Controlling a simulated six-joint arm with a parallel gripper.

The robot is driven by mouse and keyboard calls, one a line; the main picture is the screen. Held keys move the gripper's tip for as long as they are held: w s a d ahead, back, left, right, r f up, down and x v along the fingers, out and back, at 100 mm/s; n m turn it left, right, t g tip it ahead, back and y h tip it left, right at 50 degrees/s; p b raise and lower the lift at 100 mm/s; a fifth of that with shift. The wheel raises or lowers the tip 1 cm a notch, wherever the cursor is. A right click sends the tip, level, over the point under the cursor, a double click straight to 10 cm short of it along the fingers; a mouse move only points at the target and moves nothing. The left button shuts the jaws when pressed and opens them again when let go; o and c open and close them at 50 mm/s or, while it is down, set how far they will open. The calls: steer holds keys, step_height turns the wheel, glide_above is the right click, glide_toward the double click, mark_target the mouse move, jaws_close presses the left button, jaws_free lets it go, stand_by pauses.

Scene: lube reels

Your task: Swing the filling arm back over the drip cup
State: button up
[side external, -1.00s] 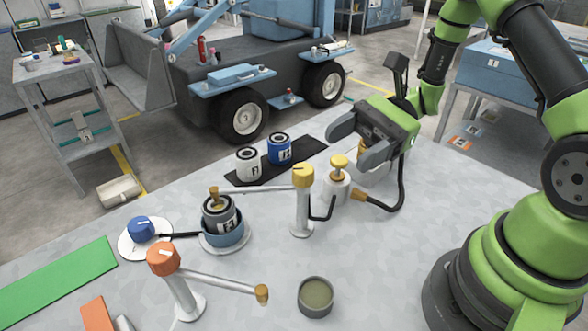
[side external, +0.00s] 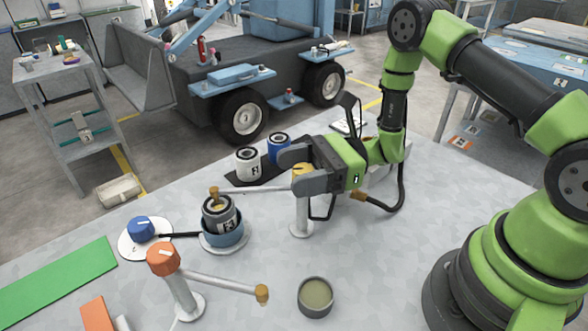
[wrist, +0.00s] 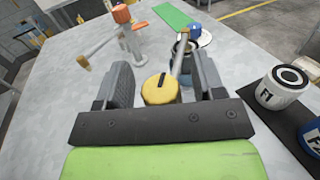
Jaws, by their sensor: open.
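A white post (side external: 300,215) carries a yellow knob (side external: 299,170) and a thin filling arm (side external: 255,190). The arm reaches left, and its brass nozzle (side external: 214,192) is over a labelled can (side external: 219,212) in a blue holder (side external: 228,234). My gripper (side external: 283,170) is open, with one finger on each side of the yellow knob. In the wrist view the knob (wrist: 161,88) lies between the fingers, with gaps showing. A grey cup with olive liquid (side external: 316,297) stands at the front, away from this nozzle. I cannot see that cup in the wrist view.
A second post with an orange knob (side external: 163,258) has an arm ending in a brass nozzle (side external: 262,293), left of the grey cup. A blue knob (side external: 141,228) sits on a white disc. White (side external: 248,163) and blue (side external: 279,147) cans stand on a black mat behind.

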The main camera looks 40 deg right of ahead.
steer(key=shift+w+a, duration=0.15)
steer(key=shift+a, duration=0.2)
jaws_close()
steer(key=shift+n+g+y, duration=0.3)
steer(key=shift+n+g, duration=0.1)
steer(key=shift+g, duration=0.2)
steer(key=n+g, duration=0.1)
steer(key=g, duration=0.1)
steer(key=n+g, duration=0.2)
steer(key=g, duration=0.1)
steer(key=n+g, duration=0.2)
steer(key=g, duration=0.1)
steer(key=shift+s+y, duration=0.3)
steer(key=shift+s, duration=0.1)
steer(key=n+g+h, duration=0.1)
steer(key=n+g, duration=0.1)
steer(key=g, duration=0.1)
steer(key=n+g+h, duration=0.1)
steer(key=n+g, duration=0.1)
steer(key=g, duration=0.1)
steer(key=n+g+h, duration=0.1)
steer(key=n+g, duration=0.1)
steer(key=g, duration=0.1)
steer(key=shift+s+d+h, duration=0.15)
steer(key=shift+s+h, duration=0.2)
steer(key=shift+h, duration=0.05)
steer(key=shift+n, duration=0.3)
